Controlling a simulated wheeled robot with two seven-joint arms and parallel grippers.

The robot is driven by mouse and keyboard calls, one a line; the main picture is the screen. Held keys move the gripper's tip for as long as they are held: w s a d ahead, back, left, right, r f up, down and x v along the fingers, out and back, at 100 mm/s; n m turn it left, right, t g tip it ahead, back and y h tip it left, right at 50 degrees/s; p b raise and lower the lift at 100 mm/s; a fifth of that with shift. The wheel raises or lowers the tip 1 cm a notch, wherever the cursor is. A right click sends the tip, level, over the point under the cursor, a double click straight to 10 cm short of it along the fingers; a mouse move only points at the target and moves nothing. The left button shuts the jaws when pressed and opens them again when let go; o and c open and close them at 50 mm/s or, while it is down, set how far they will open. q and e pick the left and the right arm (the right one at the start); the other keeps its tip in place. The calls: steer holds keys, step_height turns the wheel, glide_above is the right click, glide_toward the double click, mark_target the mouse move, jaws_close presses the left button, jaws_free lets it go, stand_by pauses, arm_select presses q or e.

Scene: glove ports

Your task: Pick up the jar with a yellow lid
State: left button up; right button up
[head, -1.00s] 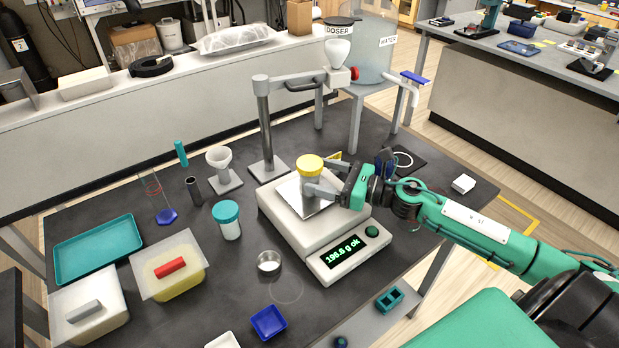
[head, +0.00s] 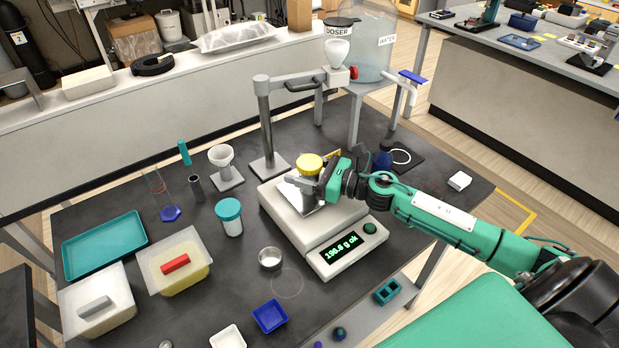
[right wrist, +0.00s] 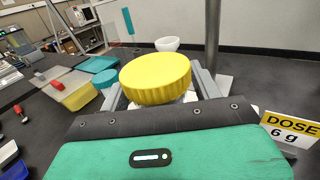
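The jar with a yellow lid (head: 309,163) stands upright on the plate of the white scale (head: 315,225), whose green display reads about 196.6 g ok. My right gripper (head: 304,183) has come in from the right at the jar's body, below the lid, and hides most of it. In the right wrist view the yellow lid (right wrist: 156,77) is between the two grey fingers (right wrist: 160,95). The fingers sit wider than the lid, one on each side, and look open; contact is hidden. My left gripper is not in view.
A doser stand (head: 268,130) rises behind the scale. A jar with a teal lid (head: 229,216), a metal cup (head: 270,259) and a funnel holder (head: 225,165) stand to the left. A yellow dose sign (right wrist: 290,128) is right of the jar. Bare table lies in front of the teal-lidded jar.

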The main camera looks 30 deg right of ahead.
steer(key=c, duration=0.9)
steer(key=shift+r, duration=0.1)
